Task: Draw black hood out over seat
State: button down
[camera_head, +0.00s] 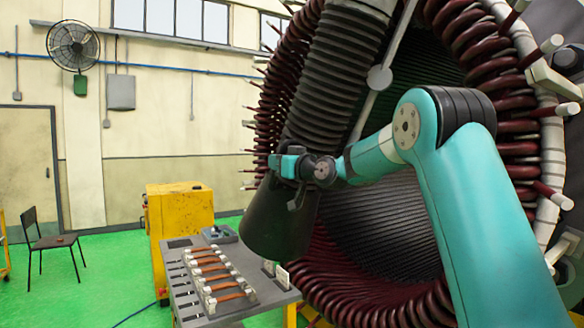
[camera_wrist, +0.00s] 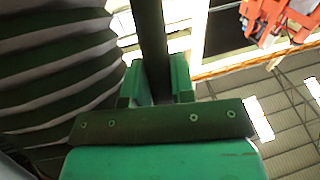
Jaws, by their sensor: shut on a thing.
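The black hood (camera_head: 275,222) is a dark flared cone at the lower end of a ribbed black hose (camera_head: 335,75). It hangs tilted in front of the stator bore, above the right end of a grey bench. My gripper (camera_head: 296,203) is at the hood's upper side. In the wrist view my gripper (camera_wrist: 158,82) has its two green fingers shut on a dark upright bar (camera_wrist: 152,35), seemingly the hood's handle, beside the ribbed hose (camera_wrist: 55,75). I cannot tell which part is the seat; the hood may hide it.
A yellow cabinet (camera_head: 180,222) stands behind. Dark red stator windings (camera_head: 345,300) surround the bore.

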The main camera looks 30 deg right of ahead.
jog(key=w+a+r+p, duration=0.2)
jog(key=w+a+r, duration=0.1)
jog(key=w, duration=0.2)
jog(key=shift+t, duration=0.4)
jog(key=c, duration=1)
grip_release()
jog(key=shift+s, duration=0.1)
jog(key=b+v, duration=1)
jog(key=v, duration=0.7)
jog(key=shift+s+d+r, duration=0.1)
jog(key=shift+s, duration=0.05)
